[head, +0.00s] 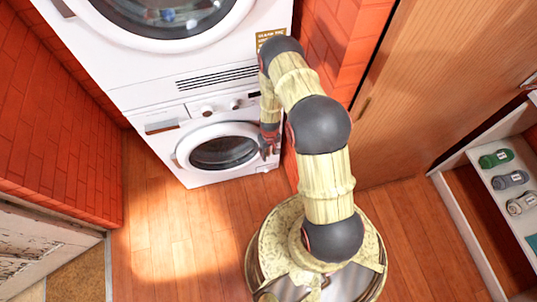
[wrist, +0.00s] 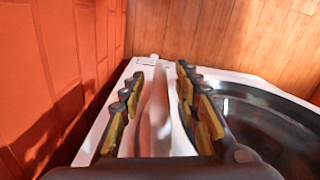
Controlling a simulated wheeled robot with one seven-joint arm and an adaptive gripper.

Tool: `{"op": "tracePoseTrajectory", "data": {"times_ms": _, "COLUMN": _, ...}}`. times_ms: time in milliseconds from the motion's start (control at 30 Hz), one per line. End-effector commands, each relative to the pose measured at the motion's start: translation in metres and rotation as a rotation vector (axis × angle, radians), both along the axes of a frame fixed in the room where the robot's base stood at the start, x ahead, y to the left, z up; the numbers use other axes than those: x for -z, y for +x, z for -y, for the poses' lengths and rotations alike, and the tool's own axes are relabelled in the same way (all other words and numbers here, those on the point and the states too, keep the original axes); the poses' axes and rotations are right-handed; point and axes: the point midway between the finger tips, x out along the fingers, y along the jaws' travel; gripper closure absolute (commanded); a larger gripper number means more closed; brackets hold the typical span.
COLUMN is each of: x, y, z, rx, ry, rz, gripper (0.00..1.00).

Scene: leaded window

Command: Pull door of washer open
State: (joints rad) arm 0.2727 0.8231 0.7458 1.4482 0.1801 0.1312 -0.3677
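The white washer (head: 225,181) stands low against the wall in the head view. Its round door (head: 221,153) has a white rim and dark glass and looks shut or nearly so. My gripper (head: 268,150) is at the right edge of this door. In the wrist view my gripper (wrist: 160,74) has its two fingers apart, with a pale upright strip of the door's edge between them. The washer's white front (wrist: 132,72) shows around them, and the dark door glass (wrist: 265,125) lies to the right. I cannot tell whether the fingers touch the edge.
A second machine (head: 140,70) with a larger round door is stacked above the washer. Red brick walls (head: 50,110) stand on both sides. Wooden floor (head: 175,240) before the washer is clear.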

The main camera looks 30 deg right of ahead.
Motion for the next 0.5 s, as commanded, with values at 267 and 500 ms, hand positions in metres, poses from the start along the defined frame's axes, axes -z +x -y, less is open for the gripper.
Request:
{"op": "tracePoseTrajectory", "data": {"times_ms": 267, "x": 0.0024, "y": 0.0004, "z": 0.0, "rx": 0.0, "ry": 0.0, "rz": 0.001, "gripper": 0.68}}
{"op": "tracePoseTrajectory", "data": {"times_ms": 500, "x": 0.0023, "y": 0.0002, "z": 0.0, "rx": 0.0, "ry": 0.0, "rz": 0.0, "gripper": 0.79}}
